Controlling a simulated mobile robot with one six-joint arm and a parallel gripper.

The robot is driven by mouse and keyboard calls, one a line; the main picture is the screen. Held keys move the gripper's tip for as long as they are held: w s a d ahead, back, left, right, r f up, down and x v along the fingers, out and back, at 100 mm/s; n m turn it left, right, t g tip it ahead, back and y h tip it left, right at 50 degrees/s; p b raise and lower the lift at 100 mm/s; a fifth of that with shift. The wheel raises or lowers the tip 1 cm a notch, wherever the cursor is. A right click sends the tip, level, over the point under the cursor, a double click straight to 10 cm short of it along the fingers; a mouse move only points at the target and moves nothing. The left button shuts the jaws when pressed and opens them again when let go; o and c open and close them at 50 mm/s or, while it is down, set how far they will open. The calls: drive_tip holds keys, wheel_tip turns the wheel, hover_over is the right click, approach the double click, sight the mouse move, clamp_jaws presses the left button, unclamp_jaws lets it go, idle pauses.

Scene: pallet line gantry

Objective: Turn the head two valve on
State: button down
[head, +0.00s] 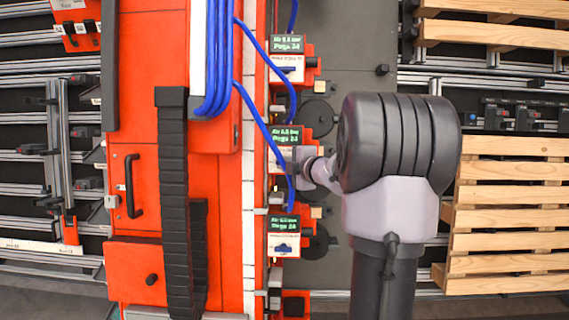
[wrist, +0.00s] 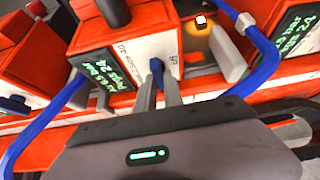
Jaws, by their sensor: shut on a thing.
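The middle valve unit, an orange block with a green-lit display (head: 286,135) and a white label plate, sits on the gantry between two similar units in the head view. My gripper (head: 303,163) reaches it from the right and covers its valve handle there. In the wrist view, the unit's white plate (wrist: 135,58) is straight ahead. My gripper's two fingers (wrist: 158,88) are closed on the small blue valve handle (wrist: 157,66), of which only the tip shows. I cannot tell the handle's angle.
An upper unit (head: 287,62) and a lower unit (head: 284,237) each show a blue handle lying crosswise. Blue hoses (head: 262,122) loop close by the units. Wooden pallets (head: 510,205) stand at right. A black cable chain (head: 173,190) runs down the orange gantry.

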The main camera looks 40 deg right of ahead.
drive_tip(key=c, duration=1.5)
unclamp_jaws()
drive_tip(key=shift+o, duration=0.2)
drive_tip(key=p+v, duration=0.2)
drive_tip(key=v, duration=1.5)
drive_tip(key=shift+s+p, duration=0.25)
drive_tip(key=shift+p, duration=0.1)
